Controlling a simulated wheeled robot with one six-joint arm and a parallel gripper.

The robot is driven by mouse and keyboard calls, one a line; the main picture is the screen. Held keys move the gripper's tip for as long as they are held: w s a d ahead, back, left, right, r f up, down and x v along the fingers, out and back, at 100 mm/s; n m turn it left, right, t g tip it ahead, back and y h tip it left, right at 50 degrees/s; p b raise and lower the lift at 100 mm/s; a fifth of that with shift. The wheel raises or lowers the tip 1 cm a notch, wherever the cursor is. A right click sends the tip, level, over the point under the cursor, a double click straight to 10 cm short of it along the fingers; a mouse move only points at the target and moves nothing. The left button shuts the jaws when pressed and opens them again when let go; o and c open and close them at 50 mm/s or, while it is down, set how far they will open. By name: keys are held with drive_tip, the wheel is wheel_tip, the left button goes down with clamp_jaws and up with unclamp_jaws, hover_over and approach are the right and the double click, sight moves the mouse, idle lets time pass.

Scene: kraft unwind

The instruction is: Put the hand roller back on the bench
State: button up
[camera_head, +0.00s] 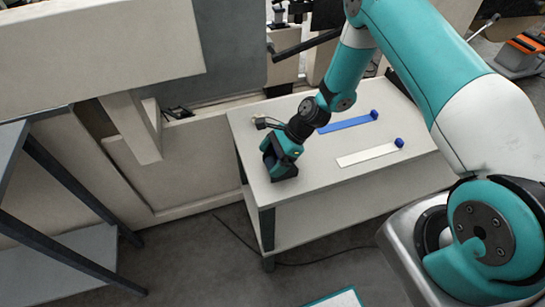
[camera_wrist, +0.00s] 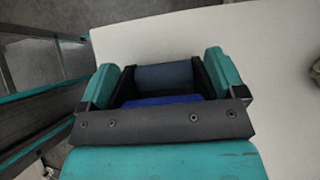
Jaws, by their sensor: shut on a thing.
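My gripper (camera_head: 281,167) is low over the near left part of the pale bench top (camera_head: 310,182). In the wrist view, its two teal fingers (camera_wrist: 163,70) are shut on the hand roller, one finger on each side. The roller's grey-blue cylinder (camera_wrist: 166,76) lies crosswise between dark side pieces, with a bright blue part (camera_wrist: 160,100) behind it. The gripper's dark bar covers the rest of the roller. The pale bench top (camera_wrist: 268,75) spreads behind and to the right. I cannot tell whether the roller touches the bench.
A blue strip (camera_head: 345,124) and a white strip (camera_head: 366,155), each with a blue knob at its right end, lie on the bench right of my gripper. A small dark item with a cable (camera_head: 262,122) sits at the back left. A dark-legged table (camera_head: 62,175) stands left.

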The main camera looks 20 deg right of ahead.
drive_tip(key=o, duration=1.1)
drive_tip(key=shift+s+d+f, duration=0.1)
drive_tip(key=shift+s+f, duration=0.1)
drive_tip(key=shift+f, duration=0.25)
drive_tip(key=shift+o, duration=0.9)
drive_tip(key=shift+w+f, duration=0.1)
drive_tip(key=shift+r, duration=0.4)
drive_tip(key=a+b+v, duration=0.1)
drive_tip(key=b+v, duration=0.1)
drive_tip(key=v, duration=1.1)
drive_tip(key=s+a+r+n+h, duration=0.1)
drive_tip(key=s+a+r+n, duration=0.3)
drive_tip(key=r+n, duration=0.3)
drive_tip(key=s+a+r+n+h, duration=0.1)
drive_tip(key=s+a+r+n, duration=0.3)
drive_tip(key=r, duration=0.4)
drive_tip(key=s+r+n, duration=0.4)
drive_tip(key=s+n, duration=0.3)
drive_tip(key=s+a+r+n+h, duration=0.1)
drive_tip(key=s+r+n, duration=0.3)
drive_tip(key=s+n, duration=0.3)
drive_tip(key=shift+s+h, duration=0.3)
drive_tip(key=shift+s, duration=0.5)
